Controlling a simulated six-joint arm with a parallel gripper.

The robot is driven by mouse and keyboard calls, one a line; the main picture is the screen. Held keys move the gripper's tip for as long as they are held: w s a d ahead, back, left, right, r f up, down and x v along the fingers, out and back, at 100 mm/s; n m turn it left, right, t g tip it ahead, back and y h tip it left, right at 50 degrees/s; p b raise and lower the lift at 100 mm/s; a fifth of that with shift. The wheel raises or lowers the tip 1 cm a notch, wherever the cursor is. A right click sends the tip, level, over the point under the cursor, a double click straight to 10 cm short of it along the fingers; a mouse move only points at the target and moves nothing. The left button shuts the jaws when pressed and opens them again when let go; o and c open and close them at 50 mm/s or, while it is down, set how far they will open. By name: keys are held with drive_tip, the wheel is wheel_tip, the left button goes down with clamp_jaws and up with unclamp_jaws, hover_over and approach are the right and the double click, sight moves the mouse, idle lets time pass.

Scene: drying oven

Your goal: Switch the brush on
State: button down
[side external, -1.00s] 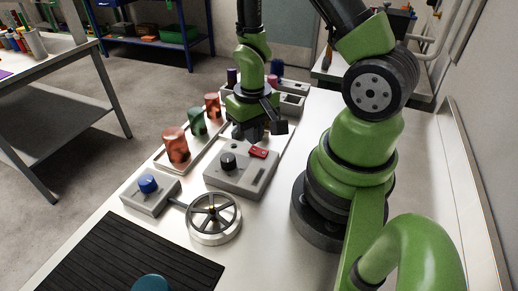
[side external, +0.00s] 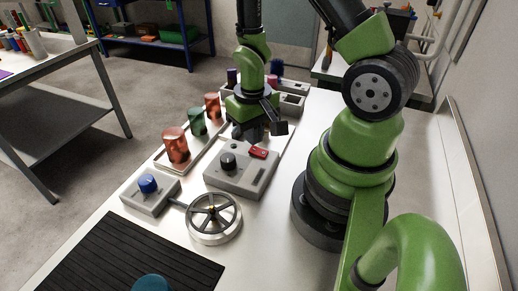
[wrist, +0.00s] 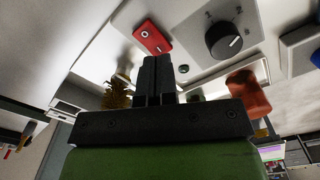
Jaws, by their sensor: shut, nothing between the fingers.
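A grey control box (side external: 228,181) on the bench carries a black dial (side external: 228,161) and a red rocker switch (side external: 258,152). The wrist view also shows the red switch (wrist: 152,37) and the dial (wrist: 233,39). My gripper (side external: 252,138) is shut and empty, just behind and above the switch. In the wrist view its closed fingertips (wrist: 157,62) point towards the switch, with a small gap in the picture; I cannot tell whether they touch. A brown bristly thing (wrist: 118,93), perhaps the brush, is partly hidden behind the gripper in the wrist view.
A tray with orange and green jars (side external: 175,146) stands left of the control box. A box with a blue knob (side external: 148,184), a spoked handwheel (side external: 214,218) and a black ribbed mat (side external: 120,262) lie nearer the camera. More grey boxes (side external: 291,103) stand behind my gripper.

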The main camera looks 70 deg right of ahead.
sight(253, 149)
drive_tip(key=shift+f, duration=1.15)
idle(0.4)
drive_tip(key=shift+r, duration=3.55)
drive_tip(key=shift+r, duration=0.1)
drive_tip(key=s+a+r+t, duration=0.2)
drive_tip(key=a+r, duration=0.1)
drive_tip(key=r, duration=0.3)
drive_tip(key=s+a+r+n+t+y, duration=0.1)
drive_tip(key=a+r+t, duration=0.1)
drive_tip(key=r, duration=0.5)
drive_tip(key=s+a+r+n+t+y, duration=0.1)
drive_tip(key=s+a+r+t, duration=0.1)
drive_tip(key=r, duration=0.5)
drive_tip(key=shift+s+a+t, duration=0.3)
drive_tip(key=shift+a+t, duration=0.3)
drive_tip(key=shift+a, duration=0.3)
